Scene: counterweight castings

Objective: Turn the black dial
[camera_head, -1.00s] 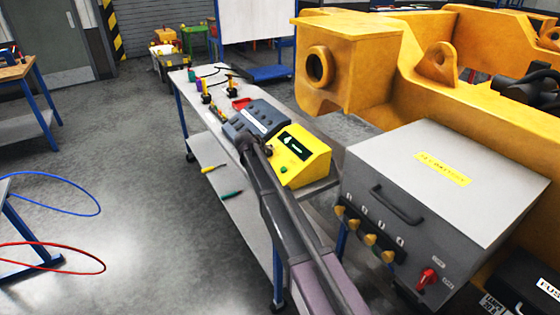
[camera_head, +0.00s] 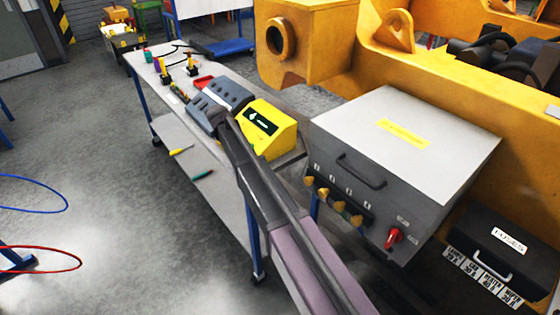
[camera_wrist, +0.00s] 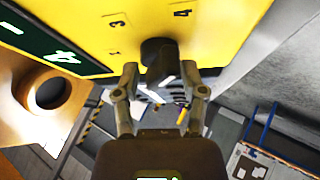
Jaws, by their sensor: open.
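The black dial (camera_wrist: 157,55) sits on the yellow face of a device (camera_wrist: 95,22), with the printed numbers 3 and 4 near it in the wrist view. My gripper (camera_wrist: 160,80) is open, with one finger on each side of the dial's lower end. I cannot tell whether either finger touches it.
A grey battery box (camera_head: 400,150) with knobs and a red switch stands close on the right. Large yellow castings (camera_head: 300,30) are behind.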

